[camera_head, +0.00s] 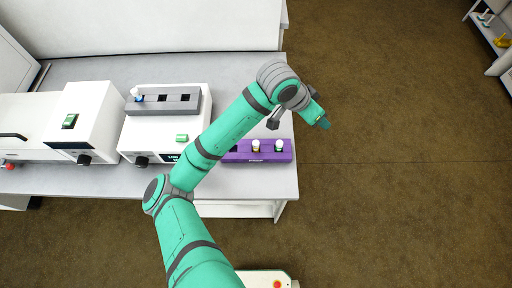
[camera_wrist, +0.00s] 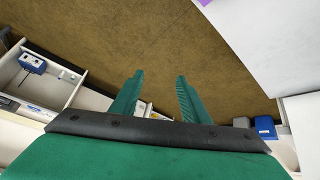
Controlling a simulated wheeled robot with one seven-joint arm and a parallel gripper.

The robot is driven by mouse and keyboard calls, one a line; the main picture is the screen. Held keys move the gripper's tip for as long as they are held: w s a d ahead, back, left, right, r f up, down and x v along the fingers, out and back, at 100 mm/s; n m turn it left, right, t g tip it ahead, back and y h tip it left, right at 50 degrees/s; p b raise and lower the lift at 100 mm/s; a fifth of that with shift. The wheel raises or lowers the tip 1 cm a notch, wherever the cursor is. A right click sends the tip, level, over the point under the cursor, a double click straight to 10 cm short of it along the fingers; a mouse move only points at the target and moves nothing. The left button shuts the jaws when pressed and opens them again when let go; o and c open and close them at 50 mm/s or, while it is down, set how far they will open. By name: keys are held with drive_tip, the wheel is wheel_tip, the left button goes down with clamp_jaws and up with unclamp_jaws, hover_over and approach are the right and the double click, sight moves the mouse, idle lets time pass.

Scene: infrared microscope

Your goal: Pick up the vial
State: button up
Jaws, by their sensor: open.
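Two small capped vials stand in the purple rack (camera_head: 230,157) on the grey bench in the head view: one vial (camera_head: 256,146) with a pale yellowish cap, and one vial (camera_head: 279,146) with a white top and dark green below. Another vial (camera_head: 136,94), white-capped with blue, stands in the grey block on the white instrument. My gripper (camera_head: 324,123) is past the bench's right edge, over the floor, above and right of the purple rack. In the wrist view my gripper (camera_wrist: 158,95) has its two green fingers apart with nothing between them.
The grey bench (camera_head: 230,181) ends just right of the purple rack. White instruments (camera_head: 90,110) fill its left part. Brown floor (camera_head: 400,160) lies open to the right. Shelves (camera_head: 490,30) stand at the far upper right. My arm hides part of the bench.

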sight(256, 143)
drive_tip(key=s+a+f+g+y, duration=0.1)
drive_tip(key=a+y, duration=0.1)
drive_tip(key=a, duration=0.4)
drive_tip(key=a+f+y, duration=0.1)
drive_tip(key=a+y, duration=0.1)
drive_tip(key=a, duration=0.4)
drive_tip(key=s+a+f+g+y, duration=0.1)
drive_tip(key=a+y, duration=0.1)
drive_tip(key=a, duration=0.4)
drive_tip(key=shift+s+g+y, duration=0.3)
drive_tip(key=shift+s, duration=0.05)
wheel_tip(256, 143, down, 5)
drive_tip(key=shift+r, duration=0.1)
drive_tip(key=shift+w+f, duration=0.15)
drive_tip(key=shift+f, duration=1.25)
drive_tip(key=shift+w+f, duration=0.1)
drive_tip(key=shift+f, duration=1.25)
clamp_jaws()
